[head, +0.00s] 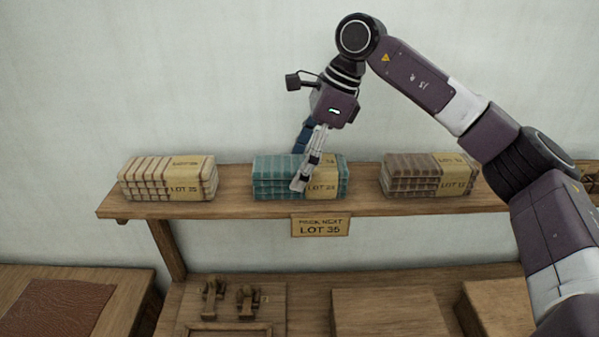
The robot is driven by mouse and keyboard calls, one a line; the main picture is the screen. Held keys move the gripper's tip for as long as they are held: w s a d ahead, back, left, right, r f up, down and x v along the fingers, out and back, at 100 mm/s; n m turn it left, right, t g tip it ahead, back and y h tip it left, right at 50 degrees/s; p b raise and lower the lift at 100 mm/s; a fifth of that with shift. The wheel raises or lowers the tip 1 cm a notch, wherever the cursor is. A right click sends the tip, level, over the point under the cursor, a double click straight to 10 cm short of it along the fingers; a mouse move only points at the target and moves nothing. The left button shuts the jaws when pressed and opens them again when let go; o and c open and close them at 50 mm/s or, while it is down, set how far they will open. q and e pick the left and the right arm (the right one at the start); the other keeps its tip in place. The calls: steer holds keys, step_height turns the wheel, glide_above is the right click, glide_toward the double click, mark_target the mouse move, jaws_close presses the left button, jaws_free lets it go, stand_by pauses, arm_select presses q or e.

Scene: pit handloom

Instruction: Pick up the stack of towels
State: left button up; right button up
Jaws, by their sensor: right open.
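Three stacks of folded towels stand in a row on a wooden shelf (230,207). The cream stack (145,180) is at the left, and its tan band seems to read LOT 35. The teal stack (275,182) is in the middle, with a band that seems to read LOT 24. The brown stack (405,178) is at the right, with a band that seems to read LOT 12. My right gripper (303,178) is open and empty, pointing down. Its fingers overlap the teal stack and hide part of it; I cannot tell if they touch it. My left gripper is not in view.
A sign (320,227) on the shelf's front edge reads LOT 35. Below are a wooden tray (190,318) with small wooden pieces, a wooden box (388,312) and a side table (130,285) with a brown mat (57,308). The shelf is bare between the stacks.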

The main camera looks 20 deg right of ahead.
mark_target(299, 162)
steer(key=c, duration=1.3)
steer(key=shift+r, duration=0.1)
steer(key=shift+c, duration=0.2)
steer(key=shift+r+b, duration=0.3)
steer(key=shift+r, duration=0.25)
step_height(299, 162, up, 8)
steer(key=shift+f+b, duration=0.1)
steer(key=shift+b, duration=0.8)
step_height(299, 162, up, 11)
steer(key=p, duration=0.1)
